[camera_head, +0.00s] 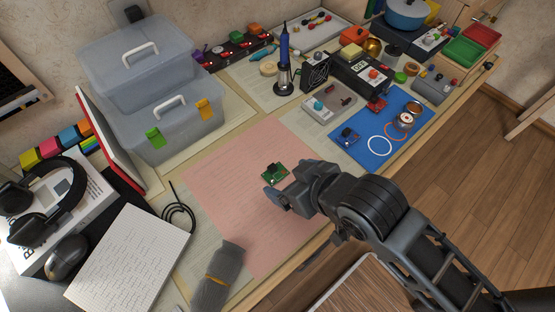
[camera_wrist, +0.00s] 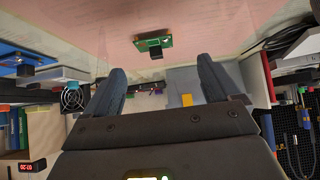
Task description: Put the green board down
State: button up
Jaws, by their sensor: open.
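The green board (camera_head: 275,173) lies on the pink mat (camera_head: 240,185) near the middle of the table. It also shows in the wrist view (camera_wrist: 152,43), lying on the pink surface just beyond my fingertips, with a black part on it. My gripper (camera_head: 277,198) is beside the board, on its near side in the head view. In the wrist view, my gripper (camera_wrist: 160,75) has its two dark fingers spread wide with nothing between them. The board is apart from both fingers. Part of the mat is hidden behind my arm.
A blue mat (camera_head: 370,150) with rings and small parts lies to the right. Clear plastic bins (camera_head: 165,115) stand at the back left. A grey roll (camera_head: 215,280) and a white perforated panel (camera_head: 130,258) lie in front left. The pink mat is otherwise clear.

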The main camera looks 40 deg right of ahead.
aim_at(274, 169)
jog(key=x, duration=0.6)
jog(key=shift+w+d+f+p, duration=0.1)
jog(key=shift+w+d+p, duration=0.2)
jog(key=shift+w+d, duration=0.15)
jog(key=shift+a, duration=0.1)
jog(key=c, duration=1.2)
